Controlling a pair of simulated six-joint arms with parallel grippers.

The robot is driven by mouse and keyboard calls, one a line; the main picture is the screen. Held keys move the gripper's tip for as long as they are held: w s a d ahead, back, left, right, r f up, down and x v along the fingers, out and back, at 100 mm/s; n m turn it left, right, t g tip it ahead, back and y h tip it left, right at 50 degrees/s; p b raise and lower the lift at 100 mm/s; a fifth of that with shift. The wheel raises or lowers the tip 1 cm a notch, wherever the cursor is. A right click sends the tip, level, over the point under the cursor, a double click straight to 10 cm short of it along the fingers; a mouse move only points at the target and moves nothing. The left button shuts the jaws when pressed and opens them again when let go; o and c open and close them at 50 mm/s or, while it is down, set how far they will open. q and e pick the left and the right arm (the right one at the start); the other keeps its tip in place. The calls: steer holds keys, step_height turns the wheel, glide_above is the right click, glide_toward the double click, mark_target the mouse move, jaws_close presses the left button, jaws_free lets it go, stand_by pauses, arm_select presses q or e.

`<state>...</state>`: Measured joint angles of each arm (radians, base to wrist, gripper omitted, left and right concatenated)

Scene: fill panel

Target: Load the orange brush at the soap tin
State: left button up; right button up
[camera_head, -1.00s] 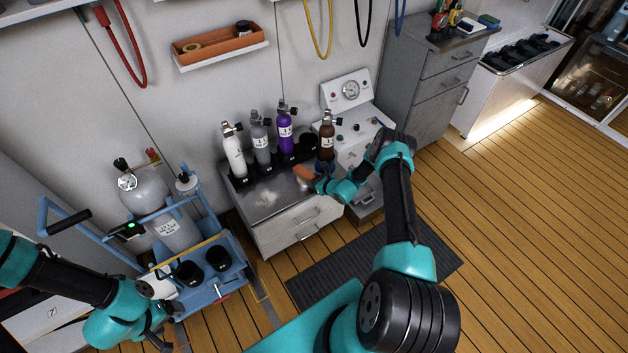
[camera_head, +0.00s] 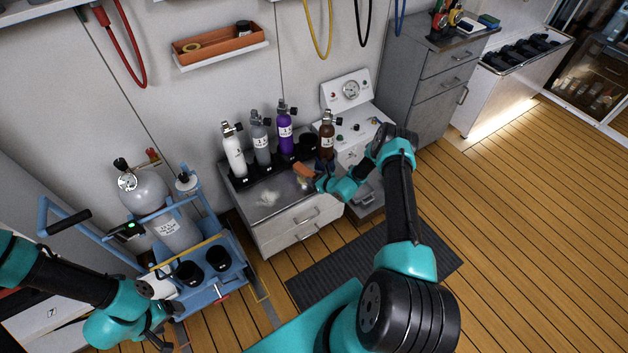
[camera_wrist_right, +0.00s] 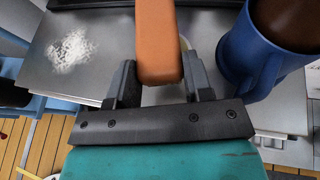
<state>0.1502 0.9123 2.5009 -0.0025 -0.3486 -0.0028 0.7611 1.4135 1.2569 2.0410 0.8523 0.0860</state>
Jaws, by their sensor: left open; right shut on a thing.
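The orange brush (camera_head: 303,170) is held by my right gripper (camera_head: 318,181) over the grey bench top, near its front right. In the right wrist view the brush's orange body (camera_wrist_right: 158,40) stands between the two fingers of the right gripper (camera_wrist_right: 155,85); its far end runs out of the picture. A pale rounded edge shows just behind the brush there, mostly hidden; I cannot tell whether it is the soap tin. My left gripper (camera_head: 164,335) is open and empty at the lower left, in front of the blue cart.
A white foamy patch (camera_wrist_right: 72,50) lies on the bench top (camera_head: 255,212). A blue cup-like holder (camera_wrist_right: 245,55) with a brown bottle (camera_head: 327,130) stands close right of the brush. Several bottles stand in a black rack behind. A blue cart (camera_head: 215,290) stands left.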

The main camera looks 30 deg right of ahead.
steer(key=shift+r, duration=2.7)
steer(key=s+a+r+n+y, duration=0.1)
steer(key=s+a+r, duration=0.3)
steer(key=a+r, duration=0.7)
steer(key=s+a+r+n+g+y, duration=0.1)
steer(key=s+a+r+n+y, duration=0.1)
steer(key=a+r, duration=1)
step_height(320, 180, up, 3)
steer(key=shift+s+a+f+y, duration=0.15)
steer(key=shift+s+a+y, duration=0.15)
steer(key=shift+s, duration=0.6)
